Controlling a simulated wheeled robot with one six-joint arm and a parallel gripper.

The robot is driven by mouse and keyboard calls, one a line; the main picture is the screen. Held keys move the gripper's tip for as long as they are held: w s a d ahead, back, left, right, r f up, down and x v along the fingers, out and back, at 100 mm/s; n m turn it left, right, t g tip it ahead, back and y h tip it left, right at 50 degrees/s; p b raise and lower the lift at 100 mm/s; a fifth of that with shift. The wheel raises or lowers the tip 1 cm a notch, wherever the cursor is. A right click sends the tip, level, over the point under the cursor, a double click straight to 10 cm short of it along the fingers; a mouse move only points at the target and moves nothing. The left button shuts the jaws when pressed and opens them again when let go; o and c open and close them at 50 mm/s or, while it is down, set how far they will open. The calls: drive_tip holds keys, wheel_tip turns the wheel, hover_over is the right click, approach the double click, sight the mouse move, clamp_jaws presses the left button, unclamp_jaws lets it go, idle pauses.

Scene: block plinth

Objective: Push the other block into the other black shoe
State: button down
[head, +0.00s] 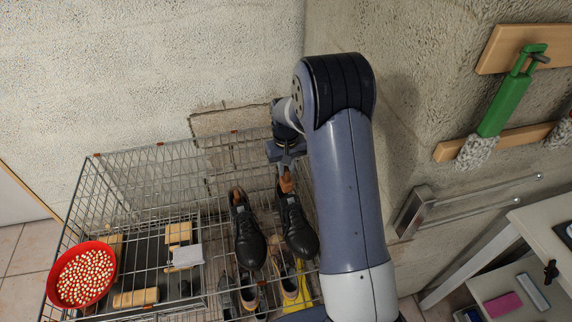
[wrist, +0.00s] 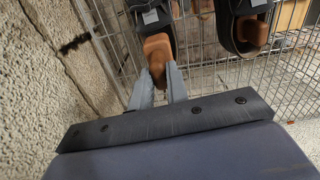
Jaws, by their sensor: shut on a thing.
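Two black shoes lie side by side on top of a wire cage, heels toward the wall in the head view. My gripper (head: 286,161) is at the heel of the right-hand shoe (head: 297,228), shut on a brown block (head: 286,185). In the wrist view the fingers (wrist: 161,82) pinch the narrow end of this block (wrist: 157,47), and its wide end sits in the opening of the shoe (wrist: 153,17). How deep it reaches is hidden. The left-hand shoe (head: 249,238) holds another brown block (head: 237,196), also seen in the wrist view (wrist: 254,30).
The wire cage (head: 150,152) stands against a rough wall. A red bowl of beads (head: 83,274) is on its left corner. Wooden blocks (head: 178,233) and more shoes (head: 291,285) show through the mesh. A metal rail (head: 480,204) is on the right wall.

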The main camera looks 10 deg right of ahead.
sight(286, 183)
drive_tip(key=shift+f+b, duration=0.55)
drive_tip(key=shift+f, duration=0.7)
drive_tip(key=shift+f+b, duration=2.2)
drive_tip(key=shift+f, duration=0.6)
drive_tip(key=shift+r, duration=0.1)
drive_tip(key=c, duration=0.8)
unclamp_jaws()
drive_tip(key=shift+r, duration=0.1)
drive_tip(key=shift+r+p, duration=1.6)
drive_tip(key=shift+r, duration=0.8)
drive_tip(key=shift+s+a, duration=0.1)
